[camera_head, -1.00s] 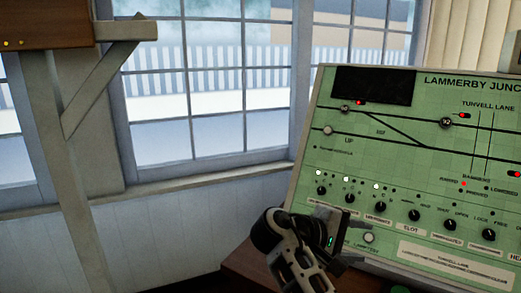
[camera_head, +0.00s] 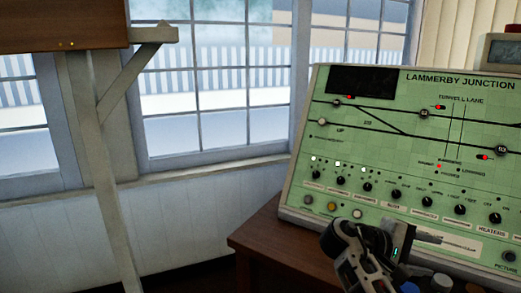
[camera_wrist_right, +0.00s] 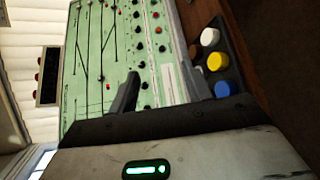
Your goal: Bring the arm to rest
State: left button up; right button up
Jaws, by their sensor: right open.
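My right gripper (camera_head: 428,250) is in front of the lower part of a green control panel (camera_head: 350,190). Its jaws are open, with nothing seen between them. In the right wrist view one dark finger (camera_wrist_right: 128,93) stands out against the panel face (camera_wrist_right: 150,75); I cannot tell whether it touches it. The gripper hides part of the panel's lower edge in the head view. My left gripper is not in view.
The panel stands on a brown wooden desk (camera_head: 270,240) and carries a row of black knobs (camera_head: 396,194). White (camera_wrist_right: 210,36), yellow (camera_wrist_right: 218,62) and blue (camera_wrist_right: 224,89) buttons sit near the gripper. A wooden post (camera_head: 108,170) stands left; the space between is clear.

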jog(key=s+d+r+m+g+h, duration=0.1)
jog(key=s+d+m+g, duration=0.15)
jog(key=d, duration=0.65)
jog(key=s+d+r+m+g, duration=0.1)
jog(key=s+d+g, duration=0.25)
jog(key=d, duration=0.45)
jog(key=w+a+f+n+t+y, duration=0.1)
jog(key=w+f+n+t+y, duration=0.15)
jog(key=w+t, duration=0.45)
jog(key=w+a+f+n+t+y, duration=0.1)
jog(key=w+a+f+t+y, duration=0.15)
jog(key=w+t, duration=0.45)
jog(key=w+a+r+m+t+y, duration=0.3)
jog(key=w+a+r+t+y, duration=0.3)
jog(key=w+a+t+y, duration=0.4)
jog(key=s+a+f+n+g+y, duration=0.1)
jog(key=s+a+f+g, duration=0.2)
jog(key=s+a+f, duration=0.45)
jog(key=s+a+f+n+g+y, duration=0.15)
jog(key=s+a+f, duration=0.35)
jog(key=s+f, duration=0.55)
jog(key=s+a+f+m+g, duration=0.1)
jog(key=s+a+f, duration=0.3)
jog(key=s, duration=0.6)
jog(key=s+a+f+g+y, duration=0.1)
jog(key=s+a+f+g, duration=0.2)
jog(key=s, duration=0.8)
jog(key=shift+a+f+m, duration=0.35)
jog(key=shift+a+f, duration=0.25)
jog(key=shift+a, duration=0.3)
